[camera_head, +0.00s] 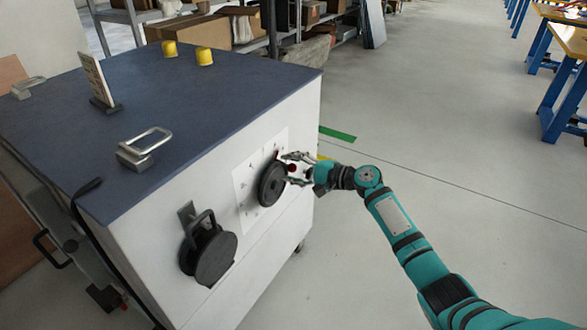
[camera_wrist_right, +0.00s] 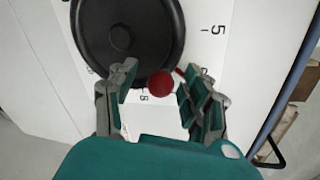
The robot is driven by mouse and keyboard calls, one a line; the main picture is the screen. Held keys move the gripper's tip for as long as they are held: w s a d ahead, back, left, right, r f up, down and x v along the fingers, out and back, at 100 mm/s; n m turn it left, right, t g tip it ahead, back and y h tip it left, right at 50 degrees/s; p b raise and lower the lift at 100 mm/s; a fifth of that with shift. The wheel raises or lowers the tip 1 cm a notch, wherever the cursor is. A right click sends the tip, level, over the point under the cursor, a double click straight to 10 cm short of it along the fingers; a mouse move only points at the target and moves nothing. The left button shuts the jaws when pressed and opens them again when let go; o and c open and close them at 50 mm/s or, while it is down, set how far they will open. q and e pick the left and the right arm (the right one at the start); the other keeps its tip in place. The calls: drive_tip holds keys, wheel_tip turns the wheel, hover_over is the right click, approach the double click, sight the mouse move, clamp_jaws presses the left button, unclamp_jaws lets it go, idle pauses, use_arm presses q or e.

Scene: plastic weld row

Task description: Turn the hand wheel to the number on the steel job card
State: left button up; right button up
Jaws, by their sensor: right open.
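The black hand wheel (camera_head: 271,184) sits on a white number plate (camera_head: 244,196) on the cabinet's pale side. In the right wrist view the wheel (camera_wrist_right: 128,35) fills the upper middle, and a "5" shows to its right; other digits are partly hidden. A red knob (camera_wrist_right: 161,83) stands out at the wheel's edge. A small red mark shows beside it. My right gripper (camera_head: 288,168) is open, its fingers on either side of the knob; contact is unclear. The job card (camera_head: 92,78) stands upright on the cabinet top, its number unreadable. My left gripper is out of view.
The cabinet's dark top (camera_head: 210,110) carries two yellow knobs (camera_head: 204,56) and metal handles (camera_head: 145,148). A black round part with a handle (camera_head: 208,250) juts from the same side, left of the wheel. Shelves with boxes stand behind.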

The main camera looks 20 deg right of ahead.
drive_tip(key=v, duration=1.2)
